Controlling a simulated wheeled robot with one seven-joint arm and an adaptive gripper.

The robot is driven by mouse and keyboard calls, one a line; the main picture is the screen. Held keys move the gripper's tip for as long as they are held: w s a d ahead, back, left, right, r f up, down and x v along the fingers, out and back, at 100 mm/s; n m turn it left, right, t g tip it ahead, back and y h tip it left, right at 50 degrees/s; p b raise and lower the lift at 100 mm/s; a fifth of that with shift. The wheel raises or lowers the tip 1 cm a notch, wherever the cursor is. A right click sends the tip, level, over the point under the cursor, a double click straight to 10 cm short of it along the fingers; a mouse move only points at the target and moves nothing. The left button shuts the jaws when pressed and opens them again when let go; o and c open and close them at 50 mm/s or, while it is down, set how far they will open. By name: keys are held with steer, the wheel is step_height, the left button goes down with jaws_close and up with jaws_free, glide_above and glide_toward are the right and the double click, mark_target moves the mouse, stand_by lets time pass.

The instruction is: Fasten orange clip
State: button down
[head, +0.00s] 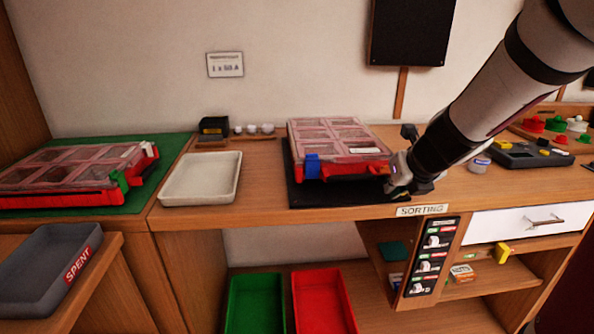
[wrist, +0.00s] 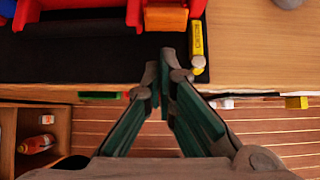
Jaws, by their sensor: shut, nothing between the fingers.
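The orange clip (wrist: 166,17) is at the front of the red case (wrist: 134,14), near its right end, in the wrist view. The same red case (head: 340,175), with a clear compartmented lid that lies closed, sits on a black mat (head: 312,194) in the head view. A blue clip (head: 312,165) is on its front left. My gripper (wrist: 165,62) is shut and empty, just in front of the orange clip and apart from it. In the head view my gripper (head: 398,188) is at the case's front right corner. I cannot tell whether the orange clip is latched.
A yellow tube (wrist: 197,42) lies right of the clip, close to my fingertips. A white tray (head: 201,178) stands left of the mat. Another red case (head: 70,176) lies on a green mat further left. Green (head: 255,303) and red bins (head: 323,302) stand below.

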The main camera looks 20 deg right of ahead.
steer(key=shift+w+d+r+p, duration=0.1)
steer(key=shift+w+r+p, duration=0.35)
steer(key=shift+r, duration=0.4)
steer(key=shift+r+p, duration=0.25)
steer(key=shift+p, duration=0.9)
